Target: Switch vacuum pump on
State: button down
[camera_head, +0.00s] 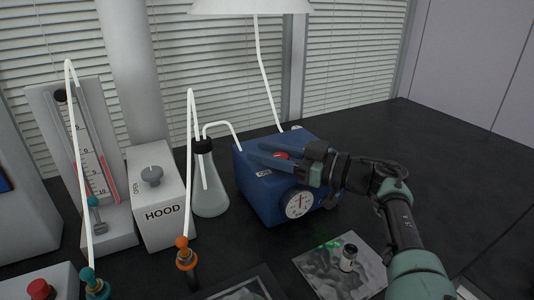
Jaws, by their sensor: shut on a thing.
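The vacuum pump is a blue box (257,204) with a round white gauge (299,204) on its front. It stands on the black bench right of the middle. A red switch (281,156) shows on its top, partly hidden by my gripper. My gripper (265,158) reaches in from the right over the pump's top, its fingers at the red switch. It is shut on the red switch, as far as this view shows.
A glass flask (209,185) with white tubing stands just left of the pump. A white HOOD box (160,200) with a grey knob and a manometer (90,160) stand farther left. Orange (183,255) and teal (92,280) valves are in front. A small vial (349,257) stands on a picture card. The bench at right rear is clear.

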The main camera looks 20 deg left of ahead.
jog(key=shift+c, duration=2.3)
grip_release()
jog(key=shift+a, duration=0.1)
jog(key=d+b, duration=0.3)
jog(key=d, duration=1)
jog(key=shift+s, duration=0.25)
